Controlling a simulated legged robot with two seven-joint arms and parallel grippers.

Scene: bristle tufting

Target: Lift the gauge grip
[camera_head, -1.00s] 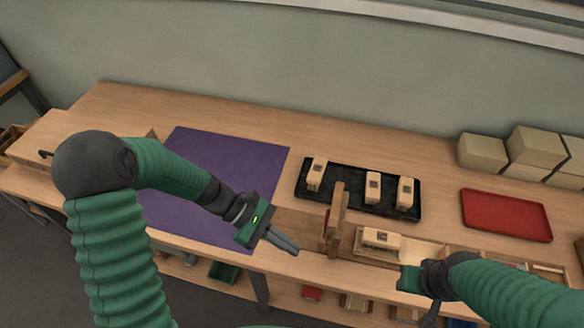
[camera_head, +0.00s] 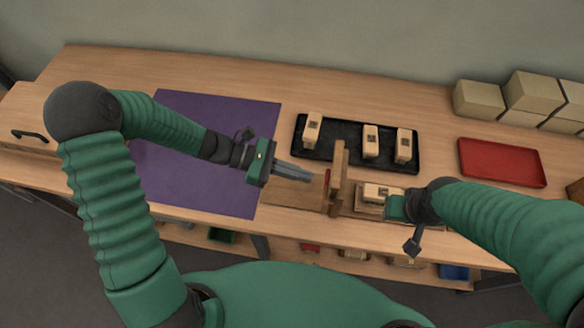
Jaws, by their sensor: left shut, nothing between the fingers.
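A wooden fixture with an upright board (camera_head: 340,178) stands near the bench's front edge. A small red part (camera_head: 327,179) shows on the board's left side; it may be the gauge grip, but I cannot tell. My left gripper (camera_head: 309,178) is shut and empty, its fingertips pointing right, just left of the red part. I see no clear contact. A pale wooden block (camera_head: 377,192) with a dark mark lies on the fixture right of the board. My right gripper (camera_head: 395,208) is beside this block at its lower right; its fingers are hidden, so its opening does not show.
A black tray (camera_head: 357,157) behind the fixture holds three upright wooden blocks. A purple mat (camera_head: 215,150) lies at left, under my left arm. A red tray (camera_head: 502,162) and several tan boxes (camera_head: 478,99) are at right. Bench behind the black tray is clear.

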